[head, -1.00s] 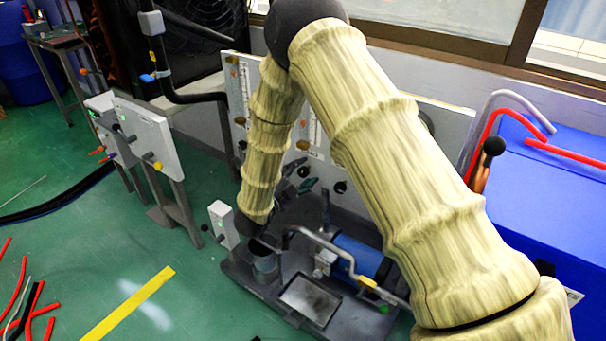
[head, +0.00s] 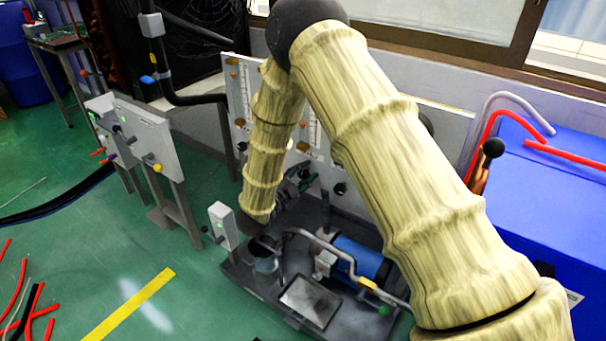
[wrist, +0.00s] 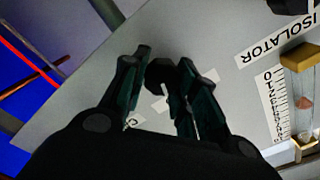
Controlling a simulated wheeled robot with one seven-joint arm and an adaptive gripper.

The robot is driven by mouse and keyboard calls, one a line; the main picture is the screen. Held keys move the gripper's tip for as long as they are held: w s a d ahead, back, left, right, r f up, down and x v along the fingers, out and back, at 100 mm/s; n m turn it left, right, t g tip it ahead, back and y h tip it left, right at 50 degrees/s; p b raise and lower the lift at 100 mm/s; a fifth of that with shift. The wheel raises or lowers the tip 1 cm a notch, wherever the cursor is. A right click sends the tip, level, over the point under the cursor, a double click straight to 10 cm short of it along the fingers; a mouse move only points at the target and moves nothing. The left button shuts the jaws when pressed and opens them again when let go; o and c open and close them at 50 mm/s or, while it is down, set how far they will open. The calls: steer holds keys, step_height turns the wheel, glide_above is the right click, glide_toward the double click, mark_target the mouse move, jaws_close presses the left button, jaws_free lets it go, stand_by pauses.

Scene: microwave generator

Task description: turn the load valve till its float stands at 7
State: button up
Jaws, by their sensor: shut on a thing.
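In the wrist view, my gripper (wrist: 177,66) has its two dark fingers on either side of a black valve knob (wrist: 162,75) on the grey panel (wrist: 226,108). It is shut on this knob. The label by the knob is mostly hidden by the fingers, so its name cannot be read. A float tube (wrist: 303,92) with a brass end block stands at the right, with an orange-brown float (wrist: 304,132) inside. The scale (wrist: 272,100) beside it starts at 0; the exact reading is too small to tell. In the head view, my gripper (head: 299,180) is at the panel, partly behind my arm.
An ISOLATOR label (wrist: 278,38) and another dark knob (wrist: 291,5) are at the wrist view's upper right. Below the panel, a dark bench base (head: 310,302) carries a blue cylinder (head: 357,258) and bent pipes. A blue box (head: 550,190) stands to the right.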

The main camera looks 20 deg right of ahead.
steer(key=shift+r, duration=0.1)
steer(key=n+p, duration=0.3)
steer(key=n, duration=0.1)
steer(key=shift+a+r+p, duration=0.1)
steer(key=shift+r+p, duration=0.05)
steer(key=shift+p, duration=0.25)
steer(key=n+p, duration=0.2)
steer(key=n, duration=0.2)
steer(key=shift+p, duration=0.4)
steer(key=shift+f+n, duration=0.2)
steer(key=shift+n, duration=0.4)
steer(key=shift+p, duration=0.3)
steer(key=o, duration=1)
steer(key=shift+w, duration=0.1)
